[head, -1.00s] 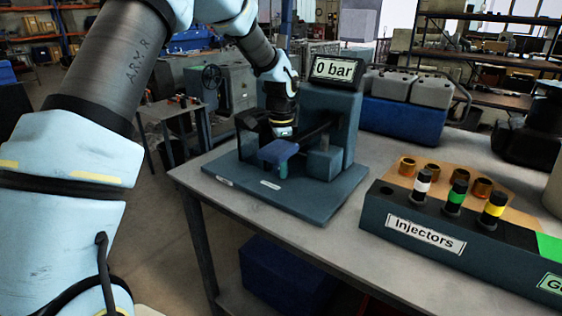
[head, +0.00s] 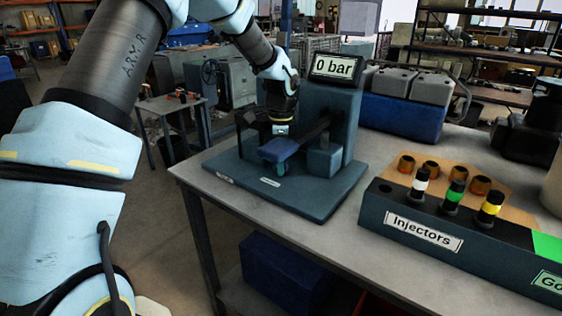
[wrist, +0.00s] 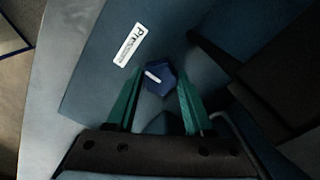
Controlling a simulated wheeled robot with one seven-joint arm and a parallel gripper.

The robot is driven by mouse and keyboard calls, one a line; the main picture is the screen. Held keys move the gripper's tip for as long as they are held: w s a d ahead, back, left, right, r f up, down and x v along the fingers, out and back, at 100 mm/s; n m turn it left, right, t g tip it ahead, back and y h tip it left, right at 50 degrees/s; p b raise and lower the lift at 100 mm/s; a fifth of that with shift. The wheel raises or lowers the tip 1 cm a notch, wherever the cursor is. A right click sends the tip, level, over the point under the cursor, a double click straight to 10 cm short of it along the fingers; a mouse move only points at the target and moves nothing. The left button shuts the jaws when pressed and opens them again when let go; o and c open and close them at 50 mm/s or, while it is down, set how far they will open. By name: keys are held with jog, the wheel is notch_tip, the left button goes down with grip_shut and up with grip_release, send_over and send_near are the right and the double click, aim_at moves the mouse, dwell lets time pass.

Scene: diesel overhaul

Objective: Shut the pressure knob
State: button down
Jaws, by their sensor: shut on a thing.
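The pressure knob (wrist: 166,84) is a small dark blue knob with facets and a white pointer line. In the wrist view it sits between the two green fingers of my gripper (wrist: 157,88), which are shut on it. The pointer line slants toward the upper left, roughly toward a white label (wrist: 129,44) starting "Pr". In the head view my gripper (head: 281,168) points down at the front of the blue-grey test stand (head: 310,198). I cannot make out the knob there. The stand's display (head: 335,67) reads "0 bar".
The stand rests on a grey workbench (head: 300,240). An injector rack (head: 425,234) with several injectors stands to its right. A blue crate with grey canisters (head: 403,117) is behind. The stand's dark upright and arm lie close to my wrist.

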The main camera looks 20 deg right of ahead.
jog(key=shift+c, duration=1.5)
grip_release()
notch_tip(320, 180, up, 11)
jog(key=b, duration=0.2)
